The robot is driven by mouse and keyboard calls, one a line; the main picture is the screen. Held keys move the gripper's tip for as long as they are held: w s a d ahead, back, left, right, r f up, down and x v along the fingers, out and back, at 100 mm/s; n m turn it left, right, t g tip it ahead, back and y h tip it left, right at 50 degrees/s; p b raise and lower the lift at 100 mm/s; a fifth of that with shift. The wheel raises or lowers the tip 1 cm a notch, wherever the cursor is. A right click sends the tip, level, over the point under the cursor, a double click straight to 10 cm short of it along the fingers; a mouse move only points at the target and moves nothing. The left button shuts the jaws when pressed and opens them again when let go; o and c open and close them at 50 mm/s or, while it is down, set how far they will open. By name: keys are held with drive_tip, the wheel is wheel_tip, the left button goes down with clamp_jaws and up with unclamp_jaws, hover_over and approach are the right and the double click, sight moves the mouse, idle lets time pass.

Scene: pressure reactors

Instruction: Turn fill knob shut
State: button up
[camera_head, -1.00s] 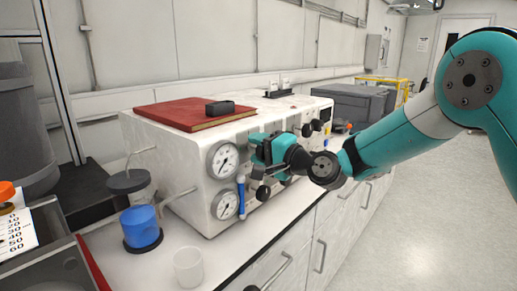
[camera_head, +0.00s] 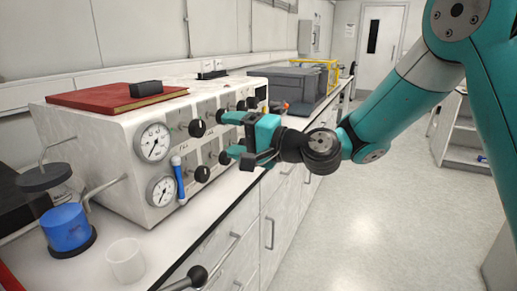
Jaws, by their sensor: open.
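The white reactor cabinet (camera_head: 97,150) stands on the bench with gauges and black knobs on its front. An upper knob (camera_head: 197,128) and a lower knob (camera_head: 202,173) are nearest the gauges. Another lower knob (camera_head: 225,157) shows beside my lower finger, and an upper knob (camera_head: 252,102) is farther along. The labels are too small to tell which one is the fill knob. My teal gripper (camera_head: 228,134) is open in front of the panel, its fingers pointing left toward it. Nothing shows between the fingers. Whether a fingertip touches a knob I cannot tell.
Two pressure gauges (camera_head: 154,142) and a blue tube (camera_head: 178,180) are on the near panel. A red book (camera_head: 115,95) lies on top. A blue-filled jar (camera_head: 68,228) and a white cup (camera_head: 126,260) stand at front left. The floor (camera_head: 375,220) at right is clear.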

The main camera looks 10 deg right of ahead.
drive_tip(key=b+v, duration=0.1)
drive_tip(key=v, duration=0.5)
drive_tip(key=shift+a, duration=0.1)
drive_tip(key=s+a+r+n+g+h+p, duration=0.1)
drive_tip(key=s+a+r+n+g+p, duration=0.1)
drive_tip(key=s+n+g+p, duration=0.3)
drive_tip(key=s+a+r+n+g+h+p, duration=0.15)
drive_tip(key=s+n, duration=0.25)
drive_tip(key=s, duration=0.4)
drive_tip(key=s+d+n+g+h+p, duration=0.4)
drive_tip(key=s+d+h, duration=0.3)
drive_tip(key=s, duration=0.5)
drive_tip(key=shift+s+d+p, duration=0.35)
drive_tip(key=shift+s+p, duration=0.05)
drive_tip(key=shift+p, duration=0.1)
drive_tip(key=shift+r+g+h, duration=0.15)
drive_tip(key=shift+g+h, duration=0.1)
